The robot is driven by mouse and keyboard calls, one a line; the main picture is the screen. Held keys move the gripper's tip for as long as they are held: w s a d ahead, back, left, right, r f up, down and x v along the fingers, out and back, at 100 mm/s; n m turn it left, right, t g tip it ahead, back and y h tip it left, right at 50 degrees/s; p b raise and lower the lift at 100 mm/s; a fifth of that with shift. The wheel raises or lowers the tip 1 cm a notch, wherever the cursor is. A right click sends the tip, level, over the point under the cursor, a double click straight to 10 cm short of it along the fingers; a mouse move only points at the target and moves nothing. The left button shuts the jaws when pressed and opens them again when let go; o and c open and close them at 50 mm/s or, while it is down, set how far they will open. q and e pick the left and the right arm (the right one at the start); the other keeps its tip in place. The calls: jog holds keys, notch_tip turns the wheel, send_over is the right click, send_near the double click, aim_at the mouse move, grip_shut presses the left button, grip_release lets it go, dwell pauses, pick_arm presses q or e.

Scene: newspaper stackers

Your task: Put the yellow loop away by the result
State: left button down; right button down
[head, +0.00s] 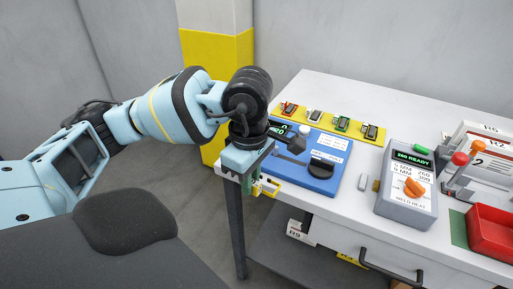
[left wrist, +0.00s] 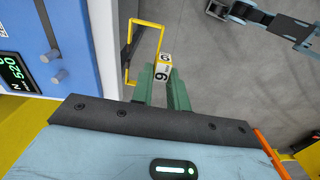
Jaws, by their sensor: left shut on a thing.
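My left gripper (head: 262,188) is just off the front left edge of the white table. In the left wrist view its green fingers (left wrist: 165,88) are shut on the yellow loop (left wrist: 131,40) by its small block with a white label, marked 6 or 9. The loop sticks out beyond the fingers, next to the blue device (left wrist: 65,20). In the head view the loop (head: 270,188) shows only in part beside the gripper. The blue device (head: 318,183) has a lit green display and a black knob. My right gripper is not in view.
Several small coloured holders (head: 342,123) line the table's back left. A red tray (head: 494,228) is at the right. Below the tabletop are a drawer handle (head: 390,268) and labelled bins (head: 298,231).

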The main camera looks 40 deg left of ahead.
aim_at(280, 186)
pick_arm(q)
jog(key=m, duration=0.1)
jog(key=d+m, duration=0.1)
jog(key=shift+w+f+m, duration=0.15)
jog(key=shift+w+m, duration=0.15)
jog(key=shift+w, duration=0.1)
jog(key=w+d+m, duration=0.1)
jog(key=m, duration=0.3)
jog(key=d+m, duration=0.1)
jog(key=m, duration=0.3)
jog(key=w+d+f+m, duration=0.1)
jog(key=d+m, duration=0.1)
jog(key=m, duration=0.1)
jog(key=shift+w+f+m, duration=0.1)
jog(key=shift+w+m, duration=0.25)
jog(key=shift+m, duration=0.05)
jog(key=m, duration=0.1)
jog(key=d+m, duration=0.1)
jog(key=m, duration=0.1)
jog(key=w+d+m, duration=0.1)
jog(key=m, duration=0.1)
jog(key=shift+f, duration=0.25)
